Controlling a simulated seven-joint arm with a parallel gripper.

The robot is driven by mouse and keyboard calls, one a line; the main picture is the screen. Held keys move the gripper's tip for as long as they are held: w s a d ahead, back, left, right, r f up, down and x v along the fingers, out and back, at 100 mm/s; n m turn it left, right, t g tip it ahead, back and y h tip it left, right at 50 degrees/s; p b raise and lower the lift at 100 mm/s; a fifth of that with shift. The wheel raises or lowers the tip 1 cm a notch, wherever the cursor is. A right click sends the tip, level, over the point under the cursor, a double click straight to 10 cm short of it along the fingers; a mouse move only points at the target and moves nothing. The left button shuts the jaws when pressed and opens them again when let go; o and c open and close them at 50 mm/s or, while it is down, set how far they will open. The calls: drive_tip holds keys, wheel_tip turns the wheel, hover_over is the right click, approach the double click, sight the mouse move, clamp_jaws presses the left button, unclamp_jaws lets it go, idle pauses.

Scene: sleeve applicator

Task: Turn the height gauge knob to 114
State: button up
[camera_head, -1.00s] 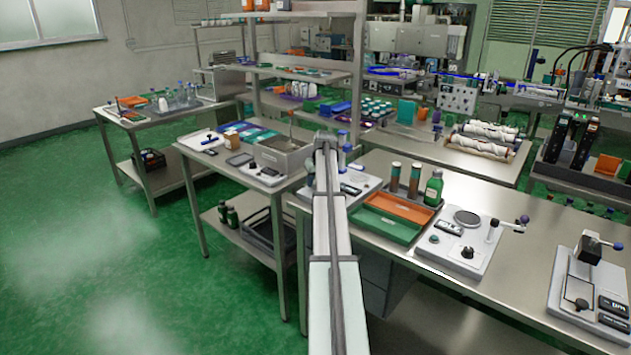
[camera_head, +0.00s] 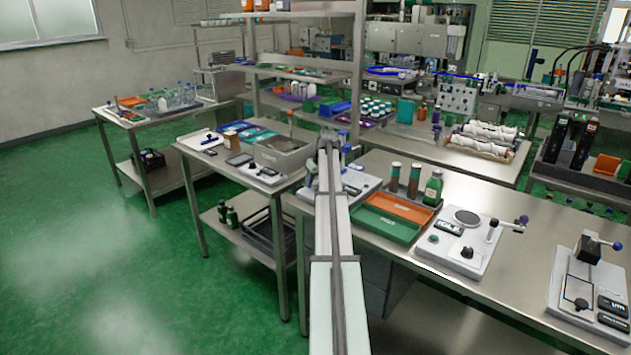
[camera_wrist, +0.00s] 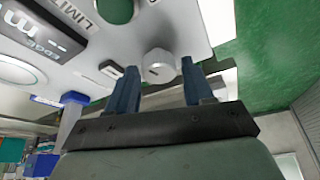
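A pale round knob (camera_wrist: 159,66) with a short dark mark on its face sits on a white panel in the wrist view. My gripper (camera_wrist: 158,80) is open, with one blue finger on each side of the knob and a narrow gap showing on both sides. I cannot tell how deep the fingertips reach along it. A dark display unit (camera_wrist: 45,30) with partly cut-off lettering is at the upper left; no 114 is readable. In the head view a white station plate (camera_head: 362,183) shows beside my arm's far end; my gripper and the knob are hidden there.
On the panel are a green round part (camera_wrist: 113,9), a small labelled plate (camera_wrist: 112,70) and a pale disc (camera_wrist: 15,72). A blue-ended post (camera_wrist: 72,105) stands left of my gripper. In the head view, green (camera_head: 385,224) and orange trays lie right of my arm.

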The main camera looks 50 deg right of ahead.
drive_tip(key=shift+o, duration=1)
drive_tip(key=shift+r, duration=0.1)
drive_tip(key=v, duration=1.3)
drive_tip(key=shift+s+r, duration=0.2)
drive_tip(key=shift+r, duration=0.1)
drive_tip(key=shift+a, duration=0.1)
